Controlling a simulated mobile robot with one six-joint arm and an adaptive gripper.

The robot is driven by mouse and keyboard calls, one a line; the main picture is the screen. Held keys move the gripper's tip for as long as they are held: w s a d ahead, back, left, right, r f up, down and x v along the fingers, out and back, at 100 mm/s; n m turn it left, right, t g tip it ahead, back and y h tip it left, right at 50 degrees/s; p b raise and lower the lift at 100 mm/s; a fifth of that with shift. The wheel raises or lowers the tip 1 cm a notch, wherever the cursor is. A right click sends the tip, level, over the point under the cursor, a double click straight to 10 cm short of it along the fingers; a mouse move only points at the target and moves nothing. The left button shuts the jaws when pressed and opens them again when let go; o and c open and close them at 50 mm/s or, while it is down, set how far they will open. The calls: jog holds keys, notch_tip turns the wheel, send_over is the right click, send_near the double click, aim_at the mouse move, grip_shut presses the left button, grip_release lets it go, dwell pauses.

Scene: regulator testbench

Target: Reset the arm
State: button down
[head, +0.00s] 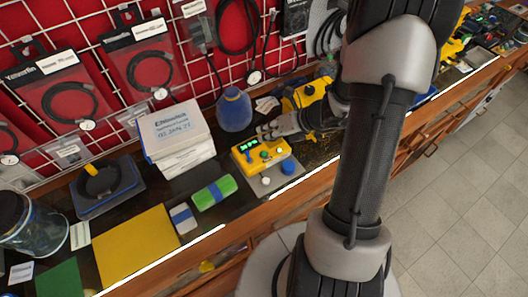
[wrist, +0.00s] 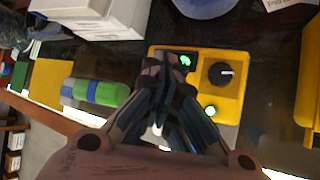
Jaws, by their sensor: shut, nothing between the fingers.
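My gripper (wrist: 172,75) is shut and empty in the wrist view. Its fingertips are over the left part of a yellow control box (wrist: 228,100) and hide some of it. In the head view my gripper (head: 268,131) is just above the back right of the same yellow box (head: 243,163). I cannot tell whether the fingertips touch the box.
White boxes (head: 176,133) and a blue round vessel (head: 234,110) stand behind. A green and blue cylinder (head: 214,192) lies left of the yellow box. A yellow sheet (head: 135,245) and a glass jar (head: 32,228) are farther left. Cables hang on the red wall.

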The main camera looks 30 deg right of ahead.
dwell(0.3)
jog(key=s+a+r+n+g+b, duration=0.15)
jog(key=s+a+r+n, duration=0.25)
jog(key=a+r+n, duration=0.4)
jog(key=s+a+r+n+g, duration=0.2)
jog(key=s+a+r+n, duration=0.3)
jog(key=n, duration=0.6)
jog(key=s+r+n+h+b, duration=0.1)
jog(key=s+r+n+h, duration=0.4)
jog(key=s+n, duration=0.6)
jog(key=r+n+t, duration=0.1)
jog(key=n, duration=0.6)
jog(key=shift+a+r+h, duration=0.15)
jog(key=shift+r+h, duration=0.05)
jog(key=shift+h, duration=0.1)
